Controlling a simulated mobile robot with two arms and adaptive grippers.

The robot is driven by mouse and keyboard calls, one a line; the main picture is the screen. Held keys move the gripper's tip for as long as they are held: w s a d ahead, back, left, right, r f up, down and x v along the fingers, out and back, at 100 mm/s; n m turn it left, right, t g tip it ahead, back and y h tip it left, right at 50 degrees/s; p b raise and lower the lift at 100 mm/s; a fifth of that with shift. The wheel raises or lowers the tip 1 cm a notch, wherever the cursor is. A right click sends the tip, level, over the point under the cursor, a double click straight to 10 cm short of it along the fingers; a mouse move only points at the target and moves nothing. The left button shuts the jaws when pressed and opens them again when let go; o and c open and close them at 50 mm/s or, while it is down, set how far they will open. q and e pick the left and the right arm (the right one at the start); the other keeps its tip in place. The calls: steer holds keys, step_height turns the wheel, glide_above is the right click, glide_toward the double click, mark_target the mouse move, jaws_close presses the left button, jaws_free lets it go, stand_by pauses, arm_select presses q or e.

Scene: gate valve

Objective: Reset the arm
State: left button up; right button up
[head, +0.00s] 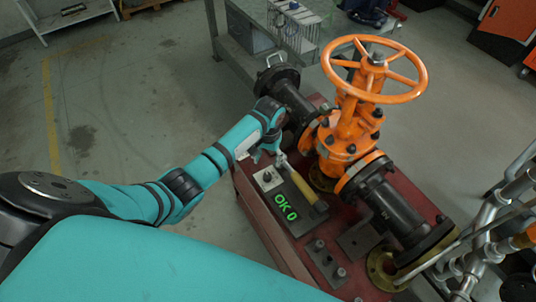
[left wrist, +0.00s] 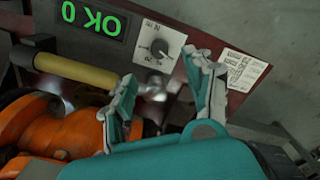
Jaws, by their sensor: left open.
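My left arm (head: 205,168) is teal and reaches in from the left toward the red bench. My left gripper (head: 267,153) points down over the left side of that bench, beside the orange gate valve (head: 350,130). In the left wrist view the left gripper (left wrist: 166,82) is open, its two fingers spread with nothing held between them. A dial knob (left wrist: 159,48) and a blurred metal part (left wrist: 155,88) show beyond the fingertips. A yellow handle (head: 303,190) lies close by, apart from the fingers. My right gripper is not in view.
The orange handwheel (head: 374,70) stands high at the right. A black panel reading "OK 0" (head: 286,207) is on the red bench (head: 255,204). A grey table (head: 236,52) stands behind. Metal pipes (head: 490,225) are at the right. The floor at left is clear.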

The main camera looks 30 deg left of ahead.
arm_select(q)
steer(key=shift+r, duration=0.75)
steer(key=s+d+m+t, duration=0.1)
steer(key=s+d, duration=0.2)
steer(key=s, duration=0.4)
steer(key=s+d+m+t, duration=0.1)
steer(key=s+d, duration=0.2)
steer(key=s, duration=0.3)
steer(key=s+a+r+m+t, duration=0.1)
steer(key=s+r, duration=0.3)
steer(key=s, duration=0.3)
steer(key=s+r+t, duration=0.1)
steer(key=s+r, duration=0.4)
steer(key=s, duration=0.2)
step_height(320, 180, down, 27)
steer(key=g+b, duration=0.2)
steer(key=s+a+f+g+b, duration=0.1)
steer(key=s+a+f+b, duration=0.1)
steer(key=s+f, duration=1.6)
steer(key=shift+a+f+m, duration=0.3)
steer(key=shift+a+f, duration=0.3)
steer(key=shift+f, duration=0.3)
